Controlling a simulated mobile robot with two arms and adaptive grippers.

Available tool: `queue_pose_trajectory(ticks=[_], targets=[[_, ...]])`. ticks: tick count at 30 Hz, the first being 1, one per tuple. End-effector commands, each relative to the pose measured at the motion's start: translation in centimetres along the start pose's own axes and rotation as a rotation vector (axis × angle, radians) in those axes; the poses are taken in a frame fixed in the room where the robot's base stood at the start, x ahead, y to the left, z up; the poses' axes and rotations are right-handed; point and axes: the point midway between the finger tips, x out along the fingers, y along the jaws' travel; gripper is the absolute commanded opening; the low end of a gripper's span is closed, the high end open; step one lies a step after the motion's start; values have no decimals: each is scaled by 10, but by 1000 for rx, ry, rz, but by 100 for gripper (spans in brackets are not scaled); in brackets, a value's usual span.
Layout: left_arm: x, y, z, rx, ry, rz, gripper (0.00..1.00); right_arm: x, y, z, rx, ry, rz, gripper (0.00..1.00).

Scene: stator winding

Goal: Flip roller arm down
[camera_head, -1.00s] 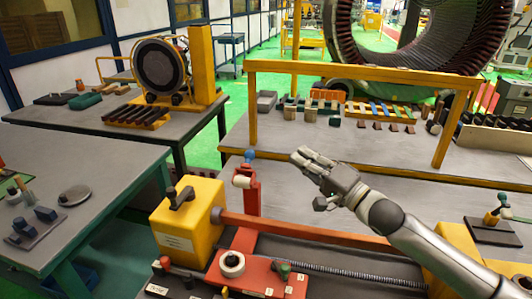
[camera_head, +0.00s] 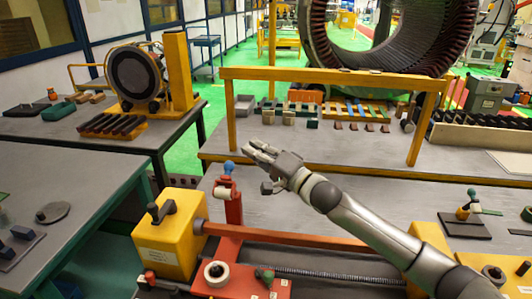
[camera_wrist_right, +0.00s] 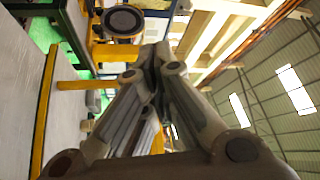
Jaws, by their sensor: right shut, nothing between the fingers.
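The roller arm (camera_head: 233,203) is a red upright post with a white roller and a blue knob (camera_head: 229,168) at its top. It stands upright on the red carriage (camera_head: 240,279) of the yellow and red winding fixture. My right gripper (camera_head: 252,152) is to the right of and slightly above the blue knob, apart from it in the picture. It is shut and empty, and its closed fingers also show in the right wrist view (camera_wrist_right: 155,60). The roller arm cannot be made out in the wrist view. My left gripper is in neither view.
A yellow block with a black handle (camera_head: 168,238) stands left of the arm. A red bar (camera_head: 300,237) and a threaded rod run to the right. A yellow frame (camera_head: 330,76) spans the bench behind. The grey bench top (camera_head: 300,158) near the gripper is mostly clear.

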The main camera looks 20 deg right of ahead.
Motion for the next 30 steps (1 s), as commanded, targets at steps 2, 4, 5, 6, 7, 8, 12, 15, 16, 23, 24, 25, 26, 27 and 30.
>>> queue_pose_trajectory(ticks=[2, 4, 5, 6, 7, 8, 12, 15, 16, 23, 24, 25, 26, 27, 30], targets=[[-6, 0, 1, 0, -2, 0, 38, 12, -4, 0, 0, 0, -2, 0], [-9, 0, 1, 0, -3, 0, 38, 9, -1, 10, 5, -4, 1, 0], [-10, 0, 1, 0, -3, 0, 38, 7, -1, 13, 4, -3, 1, 0], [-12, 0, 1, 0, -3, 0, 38, 6, -1, 17, 4, -3, 1, 0], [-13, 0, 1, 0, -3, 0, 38, 4, -1, 19, 4, -2, 1, 0], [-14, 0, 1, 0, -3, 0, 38, 3, -1, 22, 3, -1, 1, 0], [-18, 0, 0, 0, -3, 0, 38, -1, -1, 33, 3, -2, 1, 0], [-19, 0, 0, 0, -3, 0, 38, -2, -1, 37, 0, 0, 0, 0], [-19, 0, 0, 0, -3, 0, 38, -3, -1, 37, 0, 0, 0, 0], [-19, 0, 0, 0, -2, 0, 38, -3, 0, 38, -1, 0, 0, 0], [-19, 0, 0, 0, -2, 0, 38, -3, 0, 38, -1, 0, 0, 0], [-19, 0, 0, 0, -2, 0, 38, -3, 0, 38, -1, 0, 0, 0], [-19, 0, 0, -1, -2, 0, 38, -3, 0, 38, -1, 0, 0, 0], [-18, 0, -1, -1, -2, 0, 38, -3, 0, 38, -1, 0, -1, 0], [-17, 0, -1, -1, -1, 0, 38, -3, 0, 38, -8, 0, -5, 0]])
